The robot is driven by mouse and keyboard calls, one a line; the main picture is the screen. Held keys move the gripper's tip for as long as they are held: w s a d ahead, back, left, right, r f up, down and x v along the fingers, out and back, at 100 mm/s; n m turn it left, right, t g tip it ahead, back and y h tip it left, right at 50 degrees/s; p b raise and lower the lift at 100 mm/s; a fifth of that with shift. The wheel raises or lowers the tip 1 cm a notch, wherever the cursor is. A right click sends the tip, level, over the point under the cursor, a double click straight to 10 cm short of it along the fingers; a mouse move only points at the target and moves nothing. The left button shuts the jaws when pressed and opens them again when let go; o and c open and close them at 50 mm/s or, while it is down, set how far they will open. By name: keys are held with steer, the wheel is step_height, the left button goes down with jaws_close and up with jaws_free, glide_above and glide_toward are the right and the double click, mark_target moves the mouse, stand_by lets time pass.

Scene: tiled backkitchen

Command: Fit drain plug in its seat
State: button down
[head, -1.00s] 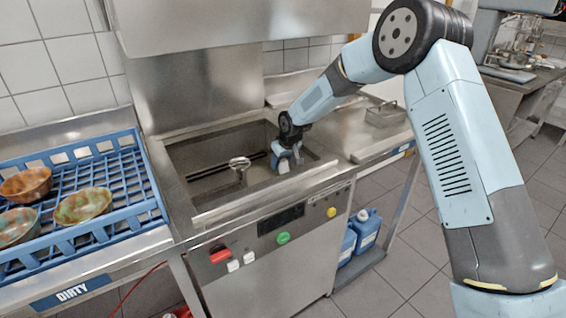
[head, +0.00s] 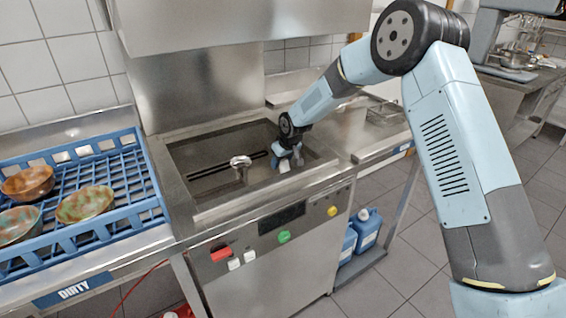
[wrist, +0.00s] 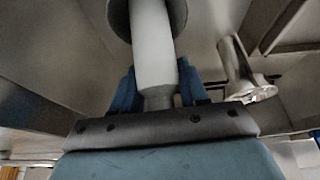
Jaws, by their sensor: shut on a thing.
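My gripper (wrist: 160,93) is shut on the drain plug (wrist: 152,45), with a blue finger on each side of its pale shaft. The plug has a pale cylindrical body, a narrower neck between the fingers and a wide grey round part at the top of the wrist view. In the head view my gripper (head: 288,163) points down inside the steel basin (head: 205,152), near its right side. A small pale part of the plug (head: 284,166) shows at the fingers. I cannot make out the seat, or whether the plug touches it.
A metal post with a round top (head: 240,163) stands in the basin left of my gripper; it also shows in the wrist view (wrist: 240,70). A blue rack (head: 150,180) with bowls (head: 85,205) stands left. The basin's front rim (head: 265,194) is close to the gripper.

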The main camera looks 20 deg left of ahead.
steer(key=shift+s+d+f, duration=0.1)
steer(key=shift+s+f, duration=0.1)
steer(key=shift+f, duration=0.2)
steer(key=shift+s+d+f, duration=0.1)
steer(key=shift+s+f, duration=0.05)
steer(key=shift+f, duration=0.25)
jaws_free()
steer(key=shift+d, duration=0.1)
steer(key=shift+w, duration=0.1)
steer(key=shift+w+a+r, duration=0.15)
steer(key=shift+r, duration=0.85)
steer(key=shift+w+a+r, duration=0.1)
steer(key=shift+r, duration=3.1)
